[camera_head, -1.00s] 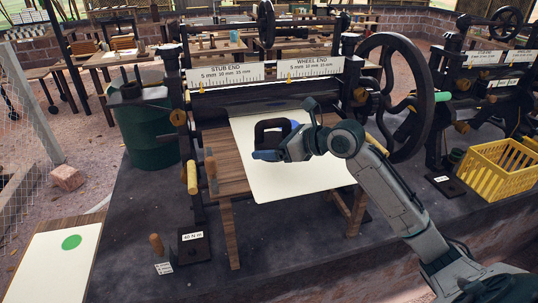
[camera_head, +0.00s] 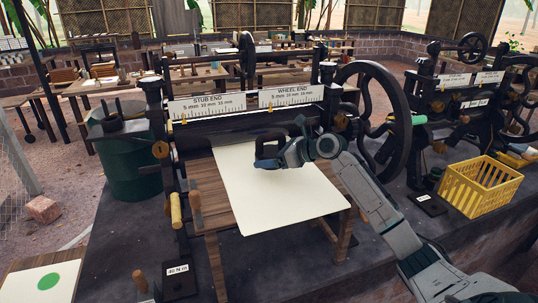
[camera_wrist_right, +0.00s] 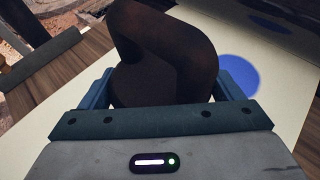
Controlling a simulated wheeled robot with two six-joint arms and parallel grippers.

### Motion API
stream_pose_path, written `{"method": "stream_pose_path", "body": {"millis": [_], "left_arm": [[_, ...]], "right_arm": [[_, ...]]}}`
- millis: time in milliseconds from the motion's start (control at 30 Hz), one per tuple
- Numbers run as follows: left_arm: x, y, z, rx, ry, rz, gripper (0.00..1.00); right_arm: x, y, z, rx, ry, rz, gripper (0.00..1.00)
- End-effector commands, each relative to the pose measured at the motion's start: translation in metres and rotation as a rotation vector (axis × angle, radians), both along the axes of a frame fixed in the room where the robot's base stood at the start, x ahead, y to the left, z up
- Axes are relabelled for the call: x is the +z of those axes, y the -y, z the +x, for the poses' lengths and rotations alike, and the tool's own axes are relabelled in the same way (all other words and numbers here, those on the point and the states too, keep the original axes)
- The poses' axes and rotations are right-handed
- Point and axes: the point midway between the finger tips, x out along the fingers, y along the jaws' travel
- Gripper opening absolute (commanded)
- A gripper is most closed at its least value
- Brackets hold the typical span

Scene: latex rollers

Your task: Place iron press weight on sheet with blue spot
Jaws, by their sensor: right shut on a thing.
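The iron press weight, dark and with a looped handle, is in my right gripper (camera_head: 268,161). It fills the top of the right wrist view (camera_wrist_right: 165,60) between the two blue fingers. My right gripper is shut on it, over the upper part of a cream sheet (camera_head: 285,205) on the wooden feed board of the roller press. The blue spot (camera_wrist_right: 240,75) shows on the sheet just right of the weight in the right wrist view. In the head view the arm and weight hide it. Whether the weight touches the sheet I cannot tell. My left gripper is not in view.
The press rollers and gauge plates (camera_head: 290,96) stand just behind the sheet, with a large handwheel (camera_head: 385,120) at right. A green-spot sheet (camera_head: 62,272) lies at lower left. A yellow crate (camera_head: 480,187) stands at right, a green drum (camera_head: 130,165) at left.

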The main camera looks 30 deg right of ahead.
Motion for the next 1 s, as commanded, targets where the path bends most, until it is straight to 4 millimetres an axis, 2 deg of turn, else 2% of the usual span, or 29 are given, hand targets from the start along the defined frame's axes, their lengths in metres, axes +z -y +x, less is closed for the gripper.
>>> {"method": "stream_pose_path", "body": {"millis": [33,200,500,533,567,600,867,1000], "left_arm": [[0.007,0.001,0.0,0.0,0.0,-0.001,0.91],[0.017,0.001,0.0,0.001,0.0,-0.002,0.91],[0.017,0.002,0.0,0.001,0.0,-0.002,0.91],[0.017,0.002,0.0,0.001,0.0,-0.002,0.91],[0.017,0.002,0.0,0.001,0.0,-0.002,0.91],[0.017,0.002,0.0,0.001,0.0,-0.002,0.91],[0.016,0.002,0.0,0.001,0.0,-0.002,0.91],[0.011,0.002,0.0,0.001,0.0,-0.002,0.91]], "right_arm": [[0.0,-0.001,0.0,0.001,0.002,0.003,0.15],[-0.018,-0.001,0.0,0.0,0.004,0.003,0.15],[-0.026,-0.001,0.0,0.0,0.006,0.001,0.15],[-0.031,-0.001,-0.001,-0.001,-0.003,0.001,0.9],[-0.031,0.0,-0.001,-0.001,-0.003,0.001,0.96],[-0.031,0.0,-0.001,-0.001,-0.003,0.001,1.0],[-0.031,0.001,-0.002,0.0,-0.002,0.0,1.0],[-0.029,0.007,-0.009,-0.003,-0.003,-0.003,1.0]]}}
